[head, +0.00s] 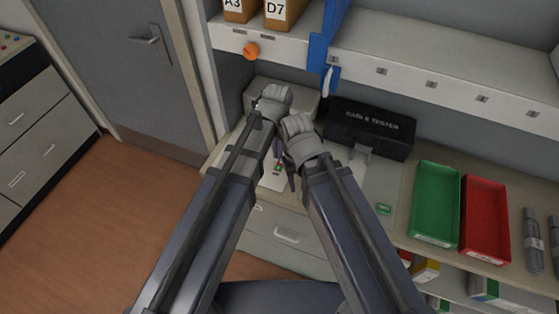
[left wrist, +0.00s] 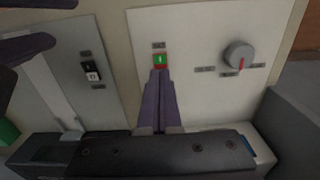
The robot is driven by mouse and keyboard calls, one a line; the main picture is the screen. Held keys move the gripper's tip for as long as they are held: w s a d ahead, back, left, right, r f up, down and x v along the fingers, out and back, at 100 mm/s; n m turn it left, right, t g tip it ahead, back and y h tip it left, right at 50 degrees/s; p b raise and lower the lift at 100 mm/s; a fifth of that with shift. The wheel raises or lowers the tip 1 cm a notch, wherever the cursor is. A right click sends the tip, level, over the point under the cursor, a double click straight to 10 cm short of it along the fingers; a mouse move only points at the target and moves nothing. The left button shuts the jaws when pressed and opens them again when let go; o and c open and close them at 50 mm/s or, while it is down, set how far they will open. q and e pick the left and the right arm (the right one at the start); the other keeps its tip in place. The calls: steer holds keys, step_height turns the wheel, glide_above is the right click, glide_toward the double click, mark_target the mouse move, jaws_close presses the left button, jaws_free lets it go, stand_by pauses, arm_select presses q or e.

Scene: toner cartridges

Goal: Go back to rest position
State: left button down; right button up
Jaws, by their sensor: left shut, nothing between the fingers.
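My left gripper (head: 276,154) is over the light-coloured panel on the counter, close beside my right one. In the left wrist view its two purple fingers (left wrist: 161,78) are shut with nothing between them. Their tips are just below a small green and red switch (left wrist: 160,60); I cannot tell if they touch it. My right gripper (head: 290,177) is mostly hidden by its wrist in the head view. In the left wrist view two dark fingers (left wrist: 30,27), apart from each other, come in at the upper left and look like its open jaws.
A black tester box (head: 370,130) stands behind. A green tray (head: 436,205) and a red tray (head: 485,218) are to the right. A shelf (head: 430,68) overhangs the counter.

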arm_select(q)
steer(key=shift+r+p, duration=0.35)
steer(key=shift+r, duration=0.3)
steer(key=s+a+r+p, duration=0.2)
steer(key=s, duration=0.3)
steer(key=s+a+r+y+p, duration=0.1)
steer(key=s+a, duration=0.2)
steer(key=s, duration=0.2)
steer(key=shift+s+a+r+n+p, duration=0.3)
steer(key=shift+s+r+p, duration=0.05)
steer(key=shift+s+r, duration=0.05)
